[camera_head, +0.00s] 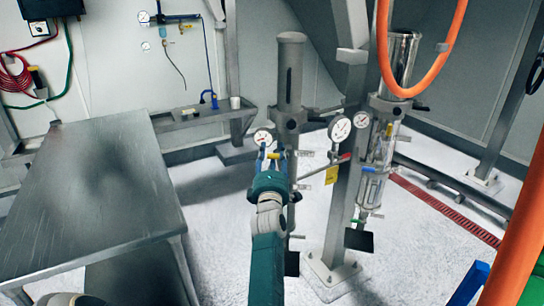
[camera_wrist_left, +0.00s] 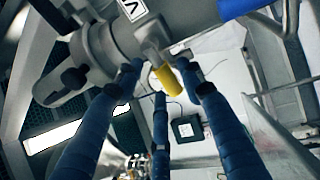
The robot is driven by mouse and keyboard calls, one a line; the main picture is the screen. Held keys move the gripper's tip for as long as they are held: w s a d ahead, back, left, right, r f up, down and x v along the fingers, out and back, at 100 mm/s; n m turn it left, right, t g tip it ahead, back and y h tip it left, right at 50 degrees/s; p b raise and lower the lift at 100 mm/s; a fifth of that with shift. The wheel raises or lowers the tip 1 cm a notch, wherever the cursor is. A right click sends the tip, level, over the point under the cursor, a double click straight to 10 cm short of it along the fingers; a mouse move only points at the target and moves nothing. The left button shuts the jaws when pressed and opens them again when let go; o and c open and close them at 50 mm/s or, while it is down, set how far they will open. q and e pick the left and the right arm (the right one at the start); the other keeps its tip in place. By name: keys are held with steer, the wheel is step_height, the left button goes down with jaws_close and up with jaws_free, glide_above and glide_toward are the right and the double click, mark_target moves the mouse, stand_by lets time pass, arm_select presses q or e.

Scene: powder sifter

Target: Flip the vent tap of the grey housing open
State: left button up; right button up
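The grey housing (camera_head: 290,75) is an upright grey cylinder with a collar, fixed near a post in the middle of the head view. A small yellow handle (camera_head: 277,155), apparently the vent tap, shows just beyond my left gripper (camera_head: 268,158). In the left wrist view the yellow handle (camera_wrist_left: 168,80) hangs from a grey fitting (camera_wrist_left: 150,50), angled down. The fingers of my left gripper (camera_wrist_left: 160,82) are spread around the handle, with gaps visible. I cannot tell whether any finger touches it. My right gripper is not in view.
A clear-bodied housing (camera_head: 378,165) stands right of the post (camera_head: 345,190). An orange hose (camera_head: 455,35) loops above. A steel table (camera_head: 95,190) fills the left, with open floor between it and the housings.

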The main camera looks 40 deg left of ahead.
arm_select(q)
step_height(320, 180, up, 9)
steer(key=shift+r, duration=0.1)
steer(key=shift+a, duration=0.1)
stand_by(0.3)
